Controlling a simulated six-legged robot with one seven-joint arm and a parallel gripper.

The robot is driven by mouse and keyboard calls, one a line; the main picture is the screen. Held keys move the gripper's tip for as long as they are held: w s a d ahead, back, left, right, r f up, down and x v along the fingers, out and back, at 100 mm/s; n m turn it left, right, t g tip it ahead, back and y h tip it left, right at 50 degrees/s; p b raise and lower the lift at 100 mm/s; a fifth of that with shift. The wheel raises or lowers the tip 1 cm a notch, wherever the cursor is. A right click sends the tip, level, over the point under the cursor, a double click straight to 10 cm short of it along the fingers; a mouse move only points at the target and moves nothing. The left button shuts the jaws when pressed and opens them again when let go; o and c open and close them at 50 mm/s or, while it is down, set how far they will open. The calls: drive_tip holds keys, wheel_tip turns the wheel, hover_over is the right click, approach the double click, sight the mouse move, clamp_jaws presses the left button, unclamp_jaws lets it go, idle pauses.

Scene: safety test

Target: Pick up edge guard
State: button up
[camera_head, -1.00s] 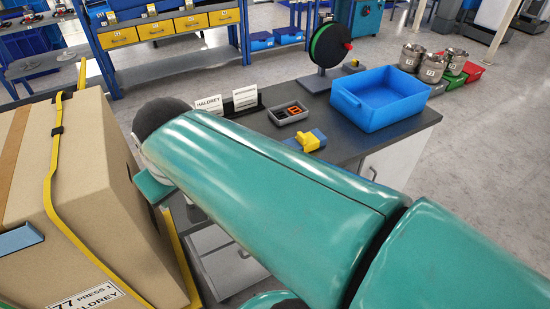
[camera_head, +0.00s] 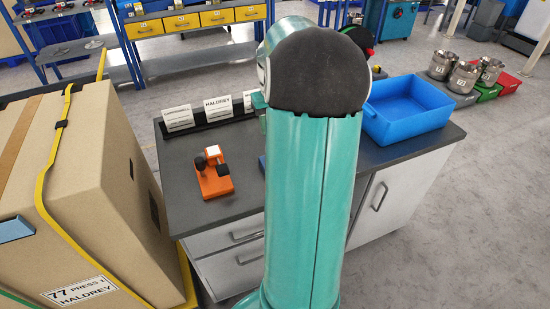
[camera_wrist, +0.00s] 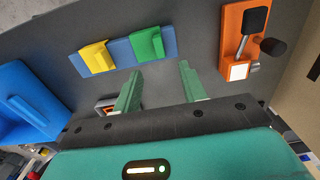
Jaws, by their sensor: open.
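No label names the edge guard. In the wrist view, a yellow angled piece (camera_wrist: 97,57) and a green angled piece (camera_wrist: 148,45) sit side by side on a blue strip (camera_wrist: 121,51) on the dark counter; I cannot tell whether either is the edge guard. My gripper (camera_wrist: 161,68) is open and empty, its two green fingers pointing toward the strip, nearest the green piece. In the head view, my arm hides the gripper and both pieces. A light blue piece (camera_head: 14,229) also sits on the carton's edge at left.
An orange clamp (camera_head: 213,180) with black knobs stands on the counter (camera_head: 188,149), right of the gripper in the wrist view (camera_wrist: 238,45). A blue bin (camera_head: 407,112) stands at the counter's right. A strapped carton (camera_head: 95,165) stands at left. Label cards (camera_head: 217,108) line the back.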

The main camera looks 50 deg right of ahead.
wheel_tip(320, 180, down, 6)
drive_tip(key=shift+w+a+f, duration=0.1)
drive_tip(key=shift+a+f, duration=0.05)
drive_tip(key=shift+d+f, duration=0.2)
drive_tip(key=shift+f, duration=1.35)
drive_tip(key=shift+d+f, duration=0.15)
drive_tip(key=shift+f, duration=1.4)
clamp_jaws()
